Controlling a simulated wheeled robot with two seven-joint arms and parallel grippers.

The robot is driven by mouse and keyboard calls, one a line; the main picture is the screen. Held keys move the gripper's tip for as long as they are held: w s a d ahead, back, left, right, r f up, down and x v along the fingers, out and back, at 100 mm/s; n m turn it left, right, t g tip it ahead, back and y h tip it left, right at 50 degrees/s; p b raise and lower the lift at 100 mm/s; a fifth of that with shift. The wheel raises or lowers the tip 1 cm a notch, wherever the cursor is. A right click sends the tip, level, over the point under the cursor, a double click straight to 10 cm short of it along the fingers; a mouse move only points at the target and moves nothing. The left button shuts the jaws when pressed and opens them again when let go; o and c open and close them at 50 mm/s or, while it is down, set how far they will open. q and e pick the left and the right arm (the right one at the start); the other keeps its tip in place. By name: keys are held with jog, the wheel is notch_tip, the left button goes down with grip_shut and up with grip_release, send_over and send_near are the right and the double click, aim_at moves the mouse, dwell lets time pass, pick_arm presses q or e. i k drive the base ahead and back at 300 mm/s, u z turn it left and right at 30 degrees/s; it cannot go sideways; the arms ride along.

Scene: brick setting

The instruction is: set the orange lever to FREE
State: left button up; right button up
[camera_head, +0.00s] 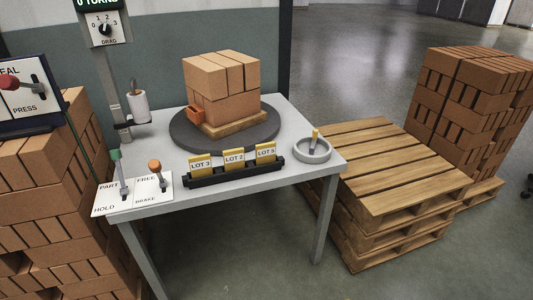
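The orange lever (155,166) has a round orange knob on a short grey stem. It stands on a white plate (148,194) at the table's front left corner. The plate reads FREE at its upper part and BRAKE lower down. The stem meets the plate to the right of these words; I cannot tell for sure which setting it is at. A green-knobbed lever (116,156) stands just left of it on a PART/HOLD plate (105,198). Neither of my grippers is in view.
A round dark turntable (180,133) carries stacked bricks (222,82). A black rack (235,174) holds LOT cards, beside a grey round dish (312,151). A red-knobbed lever panel (28,98) stands left. Pallets (385,175) stand right. The space above the orange lever looks clear.

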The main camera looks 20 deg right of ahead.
aim_at(155, 165)
jog(key=k, duration=0.5)
jog(key=u, duration=1.2)
jog(key=i, duration=0.75)
jog(key=z, duration=1.8)
jog(key=i, duration=0.5)
jog(key=u, duration=0.05)
